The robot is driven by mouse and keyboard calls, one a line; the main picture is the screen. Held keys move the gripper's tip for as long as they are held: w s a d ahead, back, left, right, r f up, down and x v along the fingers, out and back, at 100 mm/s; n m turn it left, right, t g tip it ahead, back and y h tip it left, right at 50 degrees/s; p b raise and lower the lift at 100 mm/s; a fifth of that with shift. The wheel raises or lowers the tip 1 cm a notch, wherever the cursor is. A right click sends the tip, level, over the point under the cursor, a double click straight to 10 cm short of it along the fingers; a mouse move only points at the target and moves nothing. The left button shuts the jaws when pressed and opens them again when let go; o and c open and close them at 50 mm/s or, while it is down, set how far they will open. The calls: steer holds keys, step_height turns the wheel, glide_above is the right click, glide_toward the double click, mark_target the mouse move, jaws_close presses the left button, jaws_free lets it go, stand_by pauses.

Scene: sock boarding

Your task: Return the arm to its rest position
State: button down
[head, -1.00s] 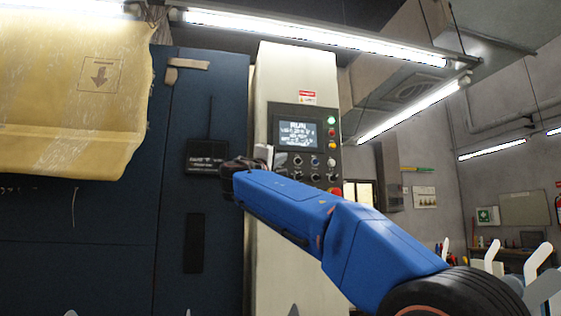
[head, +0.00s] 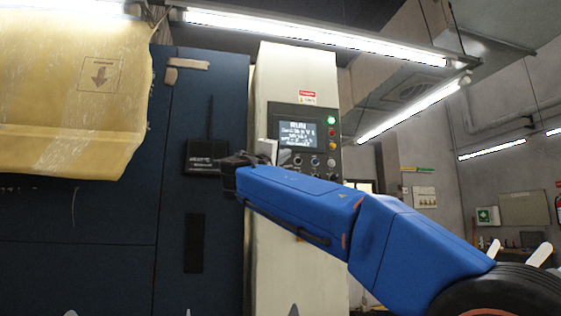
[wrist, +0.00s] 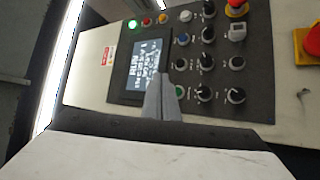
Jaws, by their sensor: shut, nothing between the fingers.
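My gripper (wrist: 163,98) shows in the wrist view as two grey fingers pressed together, with nothing between them. Its fingertips are in front of the control panel, overlapping the lower edge of the lit screen (wrist: 139,70); I cannot tell the distance. In the head view my blue arm reaches from the lower right to the upper left. The gripper end (head: 262,150) shows small and pale there, in front of the panel's left edge. The control panel (head: 304,116) has a lit screen and is partly hidden by my arm.
The panel stands on a cream cabinet (head: 292,72) beside a dark blue machine (head: 205,95). A wrapped yellow load (head: 65,90) hangs at the left. Open room shows at the right.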

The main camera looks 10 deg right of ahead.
stand_by(0.6)
steer(key=s+d+f+m+g+y, duration=0.15)
steer(key=s+d+f, duration=0.35)
steer(key=f, duration=0.6)
steer(key=s+d+f+g+y, duration=0.3)
steer(key=s+d+f, duration=0.15)
steer(key=f, duration=0.75)
steer(key=s+d+f+g+y, duration=0.25)
steer(key=s+d+f, duration=0.2)
steer(key=f, duration=0.65)
steer(key=s+a+f+m+g+y, duration=0.1)
steer(key=s+a+f+g+y, duration=0.1)
steer(key=s+f, duration=0.7)
steer(key=s+a+f+m+g+y, duration=0.2)
steer(key=s+f, duration=0.7)
steer(key=f, duration=0.7)
steer(key=s+a+f+m+g+y, duration=0.1)
steer(key=s+a+f+m+y, duration=0.1)
steer(key=s+f, duration=0.7)
step_height(320, 180, down, 3)
steer(key=shift+s+f+g+y, duration=0.2)
steer(key=shift+g+y, duration=0.2)
steer(key=shift+y, duration=0.5)
